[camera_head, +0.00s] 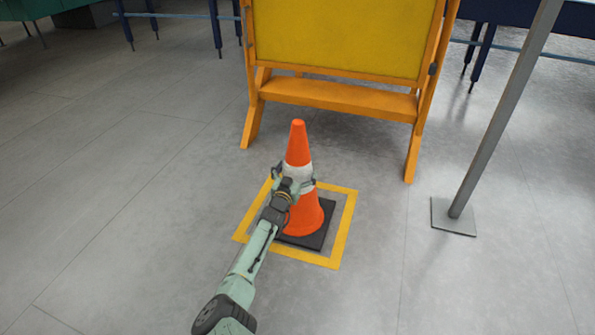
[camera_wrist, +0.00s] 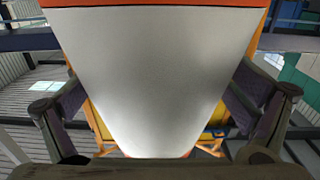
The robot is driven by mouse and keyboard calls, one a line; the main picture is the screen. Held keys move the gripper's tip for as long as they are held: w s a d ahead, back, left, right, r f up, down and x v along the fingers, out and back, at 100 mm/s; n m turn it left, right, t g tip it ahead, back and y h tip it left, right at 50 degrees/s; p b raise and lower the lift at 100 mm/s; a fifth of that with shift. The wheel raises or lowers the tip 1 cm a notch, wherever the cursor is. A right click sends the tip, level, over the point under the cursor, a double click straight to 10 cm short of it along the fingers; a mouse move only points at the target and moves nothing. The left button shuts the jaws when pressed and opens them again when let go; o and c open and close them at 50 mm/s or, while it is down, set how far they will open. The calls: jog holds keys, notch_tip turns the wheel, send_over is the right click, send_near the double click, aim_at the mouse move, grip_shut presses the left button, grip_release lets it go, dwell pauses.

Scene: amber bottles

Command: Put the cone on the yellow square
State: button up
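The cone (camera_head: 306,217) is orange with a white band and a black square base. It stands upright, with its base inside the yellow square outline (camera_head: 345,222) on the floor as far as I can see. My gripper (camera_head: 293,178) is at the cone's white band, one finger on each side. In the wrist view, the white band (camera_wrist: 155,70) fills the space between my fingers, and both pads lie close along its sides. Whether the pads press on it or stand slightly apart is not clear. My arm hides the left part of the square and base.
A yellow board on an orange stand (camera_head: 335,95) is just behind the square. A grey pole with a flat foot (camera_head: 453,216) stands to the right. Blue-legged tables (camera_head: 481,50) are at the back. The floor at left and front right is clear.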

jog(key=shift+s, duration=0.1)
jog(key=shift+s+a+r+p, duration=0.15)
jog(key=shift+s+p, duration=0.1)
jog(key=shift+p, duration=0.35)
jog(key=p+v, duration=1.1)
jog(key=shift+s, duration=0.15)
